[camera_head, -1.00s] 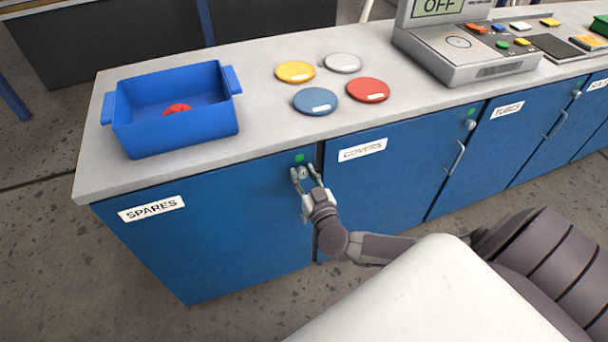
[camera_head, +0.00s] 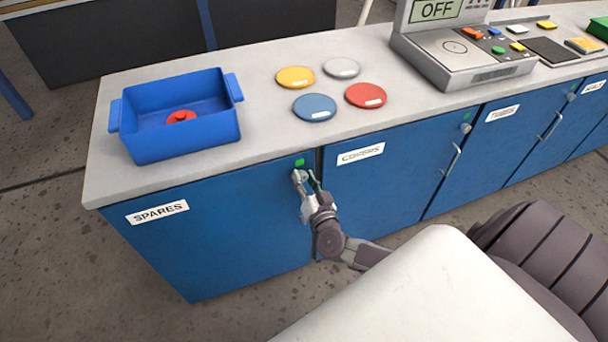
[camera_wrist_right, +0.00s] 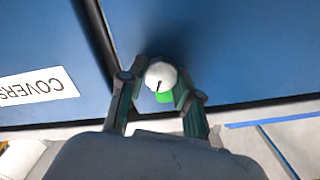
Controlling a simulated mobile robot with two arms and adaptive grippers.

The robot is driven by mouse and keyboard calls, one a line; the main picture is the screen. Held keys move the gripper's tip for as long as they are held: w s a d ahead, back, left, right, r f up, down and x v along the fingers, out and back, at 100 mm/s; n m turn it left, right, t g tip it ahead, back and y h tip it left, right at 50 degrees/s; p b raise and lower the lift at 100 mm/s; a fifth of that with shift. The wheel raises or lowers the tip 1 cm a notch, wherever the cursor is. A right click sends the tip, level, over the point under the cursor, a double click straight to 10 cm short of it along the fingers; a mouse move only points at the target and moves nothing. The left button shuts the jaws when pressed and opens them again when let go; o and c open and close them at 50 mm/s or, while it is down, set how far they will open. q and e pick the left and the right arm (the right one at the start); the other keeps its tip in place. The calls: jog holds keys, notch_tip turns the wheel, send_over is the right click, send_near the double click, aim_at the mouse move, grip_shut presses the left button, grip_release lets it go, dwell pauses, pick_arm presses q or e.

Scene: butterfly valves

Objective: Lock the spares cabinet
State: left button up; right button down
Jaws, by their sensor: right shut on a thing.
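The spares cabinet (camera_head: 220,238) is the blue cabinet at the left end of the counter, with a SPARES label (camera_head: 157,212). Its door is shut. A green mark (camera_head: 299,162) shows at its upper right corner, above the lock knob. My right gripper (camera_head: 306,178) is at this corner, shut on the lock knob. In the right wrist view the round pale lock knob (camera_wrist_right: 161,76) with a dark slot sits between the two fingers (camera_wrist_right: 157,95), with the green mark partly behind it. My left gripper is not in view.
A blue bin (camera_head: 185,141) with a red item inside stands on the counter. Yellow, grey, blue and red discs lie beside it. The covers cabinet (camera_head: 385,192) adjoins on the right, with its own knob and handle. A grey device (camera_head: 455,60) stands farther right.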

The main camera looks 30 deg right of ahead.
jog(key=m, duration=0.3)
jog(key=shift+f, duration=0.1)
jog(key=m, duration=0.2)
jog(key=shift+m, duration=0.3)
jog(key=m+b, duration=0.1)
jog(key=m, duration=0.3)
jog(key=shift+d+f, duration=0.1)
jog(key=shift+f, duration=0.05)
jog(key=shift+m+b, duration=0.65)
jog(key=shift+m, duration=0.95)
jog(key=c, duration=0.8)
grip_release()
